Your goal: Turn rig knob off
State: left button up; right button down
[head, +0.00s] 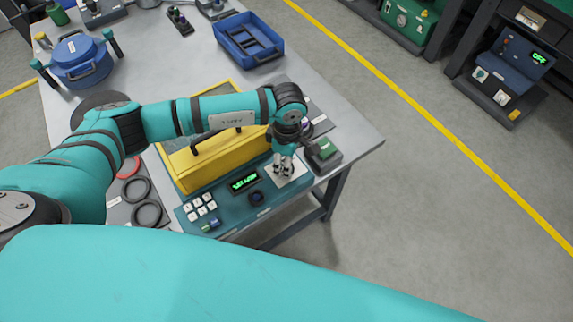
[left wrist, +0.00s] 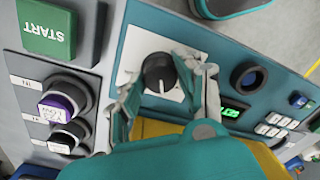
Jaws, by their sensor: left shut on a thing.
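The rig (head: 222,206) is a teal panel with a yellow lid (head: 205,165) at the table's front edge. Its dark round knob (left wrist: 158,72) sits on a white plate (left wrist: 140,47), which also shows in the head view (head: 298,172). My left gripper (head: 283,168) reaches down over this plate. In the left wrist view, the fingers of the gripper (left wrist: 166,82) are on either side of the knob, shut on it. The knob is mostly hidden by the fingers in the head view. My right gripper is out of view.
A green START button box (head: 323,153) stands close right of the gripper. The panel has a lit green display (head: 244,182), a dark round button (head: 256,198) and several white keys (head: 199,207). A blue pot (head: 80,60) and blue tray (head: 248,40) stand farther back.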

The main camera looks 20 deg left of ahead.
pick_arm(q)
jog(key=n+b, duration=0.2)
jog(key=n, duration=0.1)
jog(key=shift+f+n, duration=0.1)
jog(key=shift+n, duration=0.2)
jog(key=shift+n+b, duration=0.75)
jog(key=shift+n, duration=0.85)
jog(key=shift+r, duration=0.2)
jog(key=o, duration=1.1)
jog(key=shift+o, duration=0.2)
notch_tip(320, 180, up, 12)
jog(key=shift+w+a, duration=0.2)
